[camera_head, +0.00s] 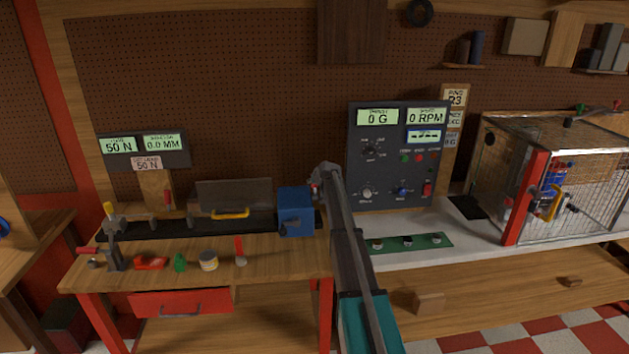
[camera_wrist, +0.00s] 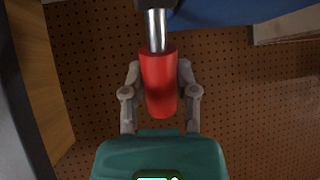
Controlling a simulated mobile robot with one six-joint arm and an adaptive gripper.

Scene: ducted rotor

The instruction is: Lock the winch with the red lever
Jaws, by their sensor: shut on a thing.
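The red lever (camera_wrist: 159,85) is a red grip on a silver rod (camera_wrist: 155,30), seen upright in the middle of the wrist view. My gripper (camera_wrist: 158,72) is shut on the red grip, with one grey finger on each side. The rod runs up to a dark hub beside a blue body at the top edge of the wrist view. In the head view the blue winch box (camera_head: 296,211) stands at the right end of the wooden bench. My gripper (camera_head: 319,181) is at its upper right, and only a small bit of red shows there.
A grey panel (camera_head: 236,196) with a yellow handle stands left of the blue box. Small tools lie along the bench front (camera_head: 290,262). Right of my arm are a dark control panel (camera_head: 391,170), a green strip (camera_head: 422,243) and a mesh cage (camera_head: 590,175).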

